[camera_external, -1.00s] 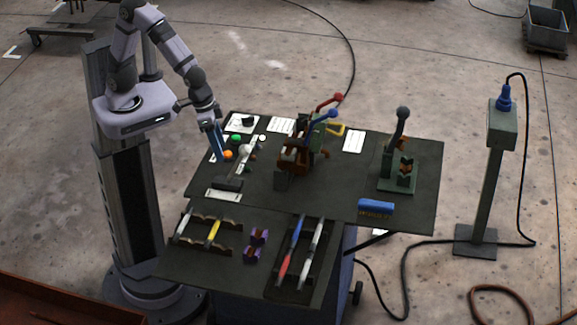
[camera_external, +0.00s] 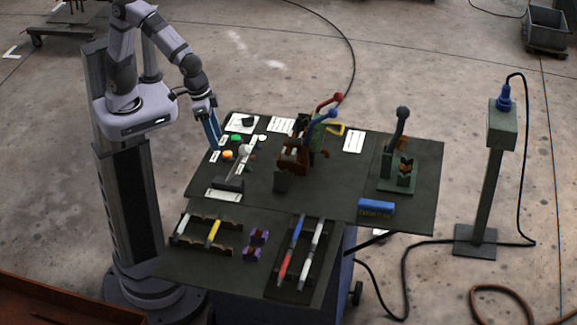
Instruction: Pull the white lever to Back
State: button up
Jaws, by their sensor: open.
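The white lever (camera_external: 241,164) stands at the left part of the dark table, leaning up from a dark base (camera_external: 229,184) with its pale knob at the top. My gripper (camera_external: 215,146), with blue fingers, is open and empty. It hangs to the left of the lever's knob, apart from it in the picture. The fine gap between the fingers is too small to see. A white label plate (camera_external: 223,195) lies in front of the lever's base; its writing is too small to read.
Orange (camera_external: 228,155) and green (camera_external: 238,139) buttons sit close to the lever. Red- (camera_external: 338,97) and blue-knobbed (camera_external: 333,113) levers rise from a central mechanism. Racks of handles lie along the front.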

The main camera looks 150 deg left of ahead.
jog(key=s+d+f+m+g+h, duration=0.1)
jog(key=s+d+f+m, duration=0.2)
jog(key=d, duration=0.6)
jog(key=s+d+f+m+h, duration=0.1)
jog(key=s+d+f+m, duration=0.2)
jog(key=s+d+m, duration=0.5)
jog(key=shift+d+m+g, duration=0.3)
jog(key=shift+d+g, duration=0.1)
jog(key=shift+d, duration=0.35)
jog(key=shift+s+f, duration=0.1)
jog(key=c, duration=0.9)
grip_shut()
jog(key=w+a+r+n+p, duration=0.1)
jog(key=w+a+r+n, duration=0.1)
jog(key=w+a+r, duration=0.5)
jog(key=w+a+r+n+p, duration=0.15)
jog(key=w+a, duration=0.35)
jog(key=w, duration=0.5)
jog(key=w+a+r+n, duration=0.2)
jog(key=w+a, duration=0.1)
jog(key=a, duration=0.5)
jog(key=w+a+r+n, duration=0.1)
jog(key=w+a+r, duration=0.1)
jog(key=a, duration=0.7)
jog(key=shift+w+a+n+t, duration=0.25)
jog(key=shift+w+n+t, duration=0.15)
jog(key=shift+w, duration=0.1)
